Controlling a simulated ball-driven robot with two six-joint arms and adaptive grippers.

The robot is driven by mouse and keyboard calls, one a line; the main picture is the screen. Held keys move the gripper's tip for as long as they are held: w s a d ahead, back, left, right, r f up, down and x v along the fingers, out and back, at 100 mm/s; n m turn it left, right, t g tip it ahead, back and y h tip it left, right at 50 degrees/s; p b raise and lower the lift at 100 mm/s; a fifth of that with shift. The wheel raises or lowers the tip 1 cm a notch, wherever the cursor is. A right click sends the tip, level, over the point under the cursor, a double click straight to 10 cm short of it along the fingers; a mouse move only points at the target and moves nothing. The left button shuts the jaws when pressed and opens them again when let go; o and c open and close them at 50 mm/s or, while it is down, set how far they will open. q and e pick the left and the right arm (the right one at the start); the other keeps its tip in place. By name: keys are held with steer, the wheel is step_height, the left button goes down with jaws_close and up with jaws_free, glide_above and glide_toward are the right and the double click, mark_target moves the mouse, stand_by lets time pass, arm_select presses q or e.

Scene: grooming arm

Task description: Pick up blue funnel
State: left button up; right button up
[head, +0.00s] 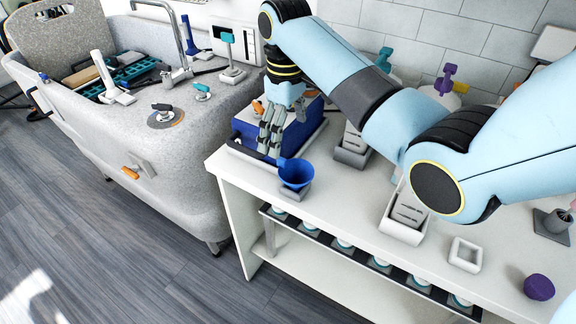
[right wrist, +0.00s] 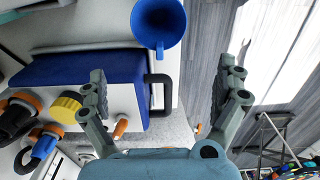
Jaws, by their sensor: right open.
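The blue funnel (head: 296,173) sits in a small grey holder (head: 295,192) near the left end of the white table. In the right wrist view the blue funnel (right wrist: 158,22) shows at the top, beyond the fingertips and between them. My right gripper (head: 270,142) is open and empty, just left of and above the funnel in the head view, apart from it. In the right wrist view my right gripper (right wrist: 160,88) has its two fingers spread wide. My left gripper is not in view.
A blue box (head: 300,128) with a black handle (right wrist: 158,95) stands close behind the funnel, beside my gripper. White holders (head: 403,217) stand to the right. A grey basin (head: 190,140) is at the left. The table's front edge is close to the funnel.

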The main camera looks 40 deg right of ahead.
mark_target(286, 160)
steer(key=f, duration=0.3)
steer(key=shift+s+f, duration=0.2)
steer(key=shift+f, duration=0.15)
steer(key=shift+w+f, duration=0.15)
steer(key=shift+f, duration=0.15)
step_height(286, 160, down, 4)
steer(key=shift+w+f+p, duration=0.1)
steer(key=shift+f+p, duration=0.1)
steer(key=shift+p, duration=0.15)
steer(key=shift+f, duration=0.25)
steer(key=c, duration=0.4)
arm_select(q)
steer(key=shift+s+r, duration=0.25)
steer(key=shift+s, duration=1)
arm_select(e)
steer(key=c, duration=0.7)
